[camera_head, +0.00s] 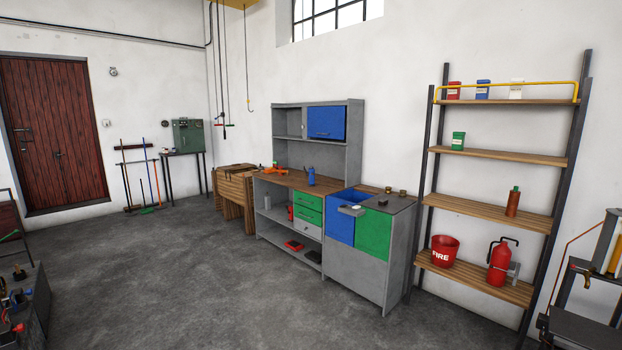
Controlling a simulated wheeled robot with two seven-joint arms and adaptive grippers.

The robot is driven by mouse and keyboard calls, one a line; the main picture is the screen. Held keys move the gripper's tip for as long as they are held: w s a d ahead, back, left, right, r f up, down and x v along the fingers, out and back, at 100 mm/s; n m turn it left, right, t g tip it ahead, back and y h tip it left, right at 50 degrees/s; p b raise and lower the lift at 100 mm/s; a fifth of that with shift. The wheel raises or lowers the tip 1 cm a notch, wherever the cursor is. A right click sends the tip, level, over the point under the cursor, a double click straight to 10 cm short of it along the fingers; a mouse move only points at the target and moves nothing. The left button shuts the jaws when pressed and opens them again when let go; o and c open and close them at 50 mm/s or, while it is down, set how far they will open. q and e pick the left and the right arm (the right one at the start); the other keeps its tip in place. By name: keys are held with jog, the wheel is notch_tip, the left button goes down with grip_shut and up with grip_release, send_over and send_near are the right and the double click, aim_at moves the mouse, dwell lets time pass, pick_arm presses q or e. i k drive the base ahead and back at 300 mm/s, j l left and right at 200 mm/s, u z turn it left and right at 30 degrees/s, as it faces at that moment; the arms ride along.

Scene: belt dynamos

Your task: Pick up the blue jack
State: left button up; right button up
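A small upright blue object (311,177) stands on the wooden worktop of the grey workbench (285,181). It is the only loose blue thing on the bench and may be the blue jack; it is too small to make out its details. It stands a little left of the blue sink basin, apart from an orange tool (267,170) further left on the worktop. Neither of my grippers shows in this view.
Open grey floor (170,275) lies before the bench. A shelf rack (490,206) with a red bucket (445,250) and red extinguisher (500,260) stands at right. A dark, cluttered table (38,305) is at lower left. A wooden crate-like bench (232,190) stands left of the workbench.

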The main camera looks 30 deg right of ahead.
aim_at(311, 178)
jog(key=i+l+z, duration=0.3)
jog(key=i+l, duration=0.3)
jog(key=i, duration=0.5)
jog(key=i+l+z, duration=0.35)
jog(key=i, duration=0.8)
jog(key=i+z, duration=0.3)
jog(key=i, duration=0.85)
jog(key=i+j+z, duration=0.45)
jog(key=i+j, duration=0.4)
jog(key=j, duration=0.1)
